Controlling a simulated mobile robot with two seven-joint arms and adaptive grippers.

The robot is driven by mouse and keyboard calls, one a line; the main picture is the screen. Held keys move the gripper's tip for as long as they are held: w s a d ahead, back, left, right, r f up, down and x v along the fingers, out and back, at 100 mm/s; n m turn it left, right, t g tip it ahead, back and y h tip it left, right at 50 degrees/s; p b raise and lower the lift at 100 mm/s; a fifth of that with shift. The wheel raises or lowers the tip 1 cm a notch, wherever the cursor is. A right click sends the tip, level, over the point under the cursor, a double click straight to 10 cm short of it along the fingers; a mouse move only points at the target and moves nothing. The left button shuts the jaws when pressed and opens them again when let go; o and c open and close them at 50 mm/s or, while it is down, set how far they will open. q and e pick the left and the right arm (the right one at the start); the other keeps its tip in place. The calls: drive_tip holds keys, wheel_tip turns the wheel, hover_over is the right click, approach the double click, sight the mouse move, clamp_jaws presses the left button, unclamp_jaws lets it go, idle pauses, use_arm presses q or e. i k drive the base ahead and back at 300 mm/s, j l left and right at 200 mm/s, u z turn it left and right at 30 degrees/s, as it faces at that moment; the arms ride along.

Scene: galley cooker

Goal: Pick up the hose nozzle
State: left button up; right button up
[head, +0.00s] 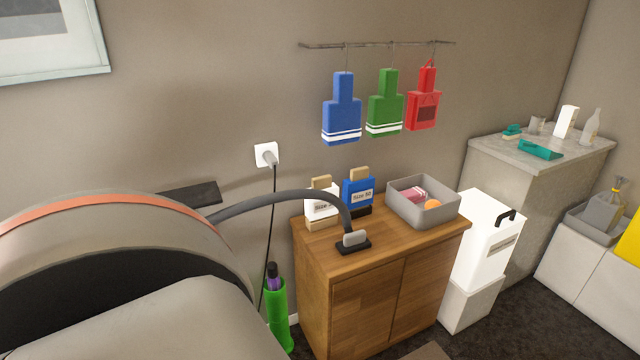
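A thick dark grey hose (285,198) arcs from the left over the wooden cabinet. Its end reaches a light grey block-shaped piece, which looks like the nozzle (355,239), at the front of the cabinet top (382,246). The piece sits on a small black base (354,249). I cannot tell whether it is fixed to that base or only rests in it. Neither of my grippers shows in the head view, and nothing is seen holding the nozzle.
Two bottle-like packs, one white (322,207) and one blue (358,195), stand behind the nozzle. A grey bin (395,204) with small items stands to its right. A large beige curved body (120,240) with an orange stripe fills the lower left. A green holder (279,318) stands left of the cabinet.

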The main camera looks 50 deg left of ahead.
sight(352, 242)
drive_tip(key=u, duration=1.4)
